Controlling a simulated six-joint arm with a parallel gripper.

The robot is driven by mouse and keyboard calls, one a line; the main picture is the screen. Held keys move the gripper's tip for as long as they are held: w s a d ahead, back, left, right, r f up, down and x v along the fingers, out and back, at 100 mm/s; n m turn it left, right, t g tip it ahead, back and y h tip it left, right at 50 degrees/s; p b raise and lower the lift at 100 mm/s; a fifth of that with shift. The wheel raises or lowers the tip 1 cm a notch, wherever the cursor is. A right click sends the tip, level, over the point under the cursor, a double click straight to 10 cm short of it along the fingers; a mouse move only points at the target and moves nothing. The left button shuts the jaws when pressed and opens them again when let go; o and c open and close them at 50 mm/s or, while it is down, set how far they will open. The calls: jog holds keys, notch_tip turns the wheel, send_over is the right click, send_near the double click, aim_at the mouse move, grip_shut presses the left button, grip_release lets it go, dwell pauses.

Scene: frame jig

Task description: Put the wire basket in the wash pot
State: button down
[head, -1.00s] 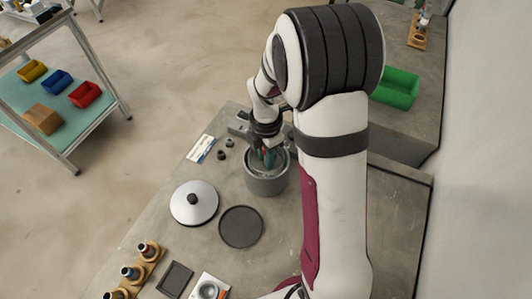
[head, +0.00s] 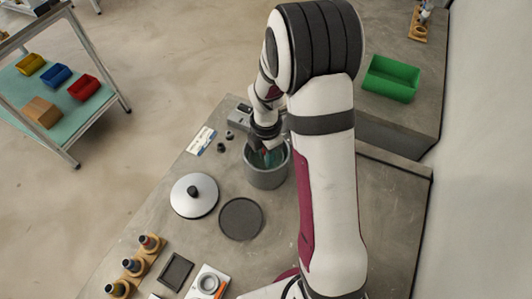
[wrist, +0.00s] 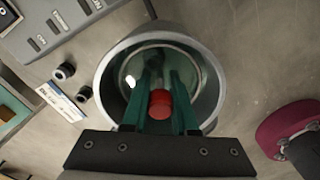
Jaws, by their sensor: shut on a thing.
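The wash pot (head: 266,181) is a grey open cylinder on the bench; it also shows in the wrist view (wrist: 217,85), seen from above. My gripper (head: 266,157) points down into its mouth. In the wrist view the teal fingers (wrist: 160,100) are shut on a red grip (wrist: 160,104), which I take for the wire basket's handle. The grip stands within the pot's rim. The basket's mesh is not clear; the fingers and the pot wall hide most of it, so I cannot tell whether it touches the bottom.
A pale lid with a black knob (head: 194,195) and a dark round mat (head: 241,219) lie in front of the pot. A grey device (head: 240,117) stands close behind it. Small dark pieces and a label card (head: 201,140) lie to the left. Bottles in wooden holders (head: 134,266) stand nearer.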

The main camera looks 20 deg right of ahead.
jog(key=shift+f, duration=1.15)
jog(key=c, duration=0.6)
grip_release()
jog(key=c, duration=0.3)
jog(key=shift+r, duration=0.7)
